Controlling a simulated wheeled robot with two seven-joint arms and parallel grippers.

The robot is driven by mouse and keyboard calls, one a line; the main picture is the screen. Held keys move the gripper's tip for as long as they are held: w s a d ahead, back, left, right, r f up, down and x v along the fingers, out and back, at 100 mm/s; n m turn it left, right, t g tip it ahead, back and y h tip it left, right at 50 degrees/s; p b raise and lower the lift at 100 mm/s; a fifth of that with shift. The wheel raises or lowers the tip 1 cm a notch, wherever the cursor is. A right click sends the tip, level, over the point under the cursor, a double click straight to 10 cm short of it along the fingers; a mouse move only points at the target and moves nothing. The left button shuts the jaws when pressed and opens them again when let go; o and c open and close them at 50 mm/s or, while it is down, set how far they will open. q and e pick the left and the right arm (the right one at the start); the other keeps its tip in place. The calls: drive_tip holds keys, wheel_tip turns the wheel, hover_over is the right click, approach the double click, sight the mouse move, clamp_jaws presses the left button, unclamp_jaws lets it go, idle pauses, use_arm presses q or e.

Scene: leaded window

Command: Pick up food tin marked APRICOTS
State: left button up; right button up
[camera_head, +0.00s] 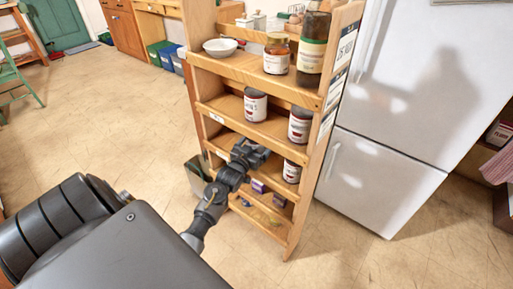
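Several white-labelled tins with dark bands stand on the wooden shelf rack (218,108). One tin (255,104) is on the second shelf, left of another tin (299,125) at its right end. A third tin (291,172) is lower, at the right of the shelf below. The label words are too small to read, so I cannot tell which is APRICOTS. My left gripper (252,155) is in front of the rack, below the first tin and left of the lowest tin. Its fingers are dark and small; whether they are open is unclear. My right gripper is out of view.
A tall dark jar (312,50), a smaller jar (276,54) and a white bowl (220,47) stand on the upper shelf. A small purple box (257,187) sits low in the rack. A white fridge (400,110) adjoins its right.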

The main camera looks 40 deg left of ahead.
use_arm(q)
drive_tip(key=c, duration=1.4)
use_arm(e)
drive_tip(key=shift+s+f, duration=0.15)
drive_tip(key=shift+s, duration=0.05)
use_arm(q)
drive_tip(key=shift+r, duration=0.2)
